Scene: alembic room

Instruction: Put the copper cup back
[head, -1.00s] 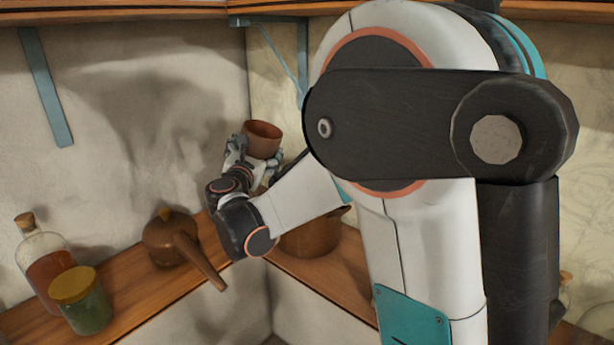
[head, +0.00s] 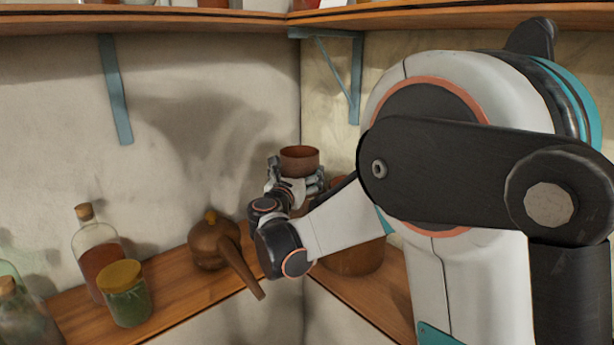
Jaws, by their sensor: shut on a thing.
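The copper cup (head: 300,159) is a small reddish-brown open cup near the corner where the two walls meet. My gripper (head: 298,180) is shut on it and holds it roughly upright, above the height of the lower shelf. The fingers show at the left and right of the cup; its lower part is partly hidden by them.
A brown long-handled pot (head: 212,243), a corked bottle (head: 98,255) and a green jar (head: 125,293) stand on the left lower shelf (head: 185,290). A larger copper pot (head: 357,258) stands behind my arm on the right shelf. An upper shelf (head: 190,22) runs overhead.

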